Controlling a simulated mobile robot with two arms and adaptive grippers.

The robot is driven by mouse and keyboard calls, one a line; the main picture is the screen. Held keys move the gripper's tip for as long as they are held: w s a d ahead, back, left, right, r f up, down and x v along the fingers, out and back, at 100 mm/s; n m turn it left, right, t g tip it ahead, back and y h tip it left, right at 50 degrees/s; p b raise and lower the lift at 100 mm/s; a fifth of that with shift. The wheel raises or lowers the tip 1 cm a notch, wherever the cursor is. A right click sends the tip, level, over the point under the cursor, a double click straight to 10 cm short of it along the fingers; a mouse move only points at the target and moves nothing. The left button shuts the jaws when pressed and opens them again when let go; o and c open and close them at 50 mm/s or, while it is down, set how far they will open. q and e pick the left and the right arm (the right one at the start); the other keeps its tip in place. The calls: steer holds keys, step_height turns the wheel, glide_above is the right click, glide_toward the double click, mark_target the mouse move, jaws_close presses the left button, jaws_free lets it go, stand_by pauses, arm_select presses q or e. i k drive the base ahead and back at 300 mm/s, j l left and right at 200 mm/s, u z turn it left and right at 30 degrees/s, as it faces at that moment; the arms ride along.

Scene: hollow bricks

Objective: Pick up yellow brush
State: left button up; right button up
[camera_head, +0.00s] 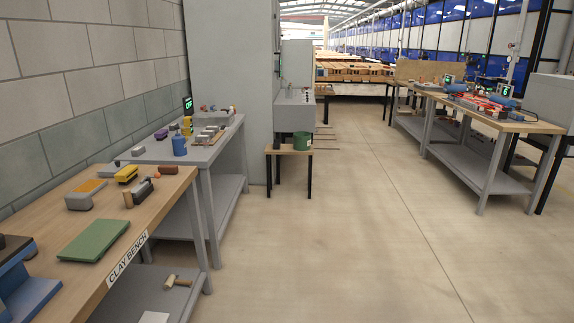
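A yellow brush-like block (126,173) with a darker underside lies near the back of the wooden clay bench (165,208) at the left. It sits between a grey block with an orange top (86,195) and a reddish-brown block (168,170). The yellow piece is small in this view, so its bristles cannot be made out clearly. Neither of my grippers is in view.
A green slab (93,241), a dark roller-like tool (143,190) and a blue object (22,285) share the bench. A mallet (177,282) lies on its lower shelf. A grey bench (190,152) stands behind. The middle floor is clear; another workbench stands at the right.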

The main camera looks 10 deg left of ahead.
mark_target(128, 173)
steer(key=i+u, duration=0.2)
steer(key=i, duration=0.35)
steer(key=i+l+u, duration=0.15)
steer(key=i, duration=0.4)
steer(key=i+l+u, duration=0.2)
steer(key=i, duration=0.35)
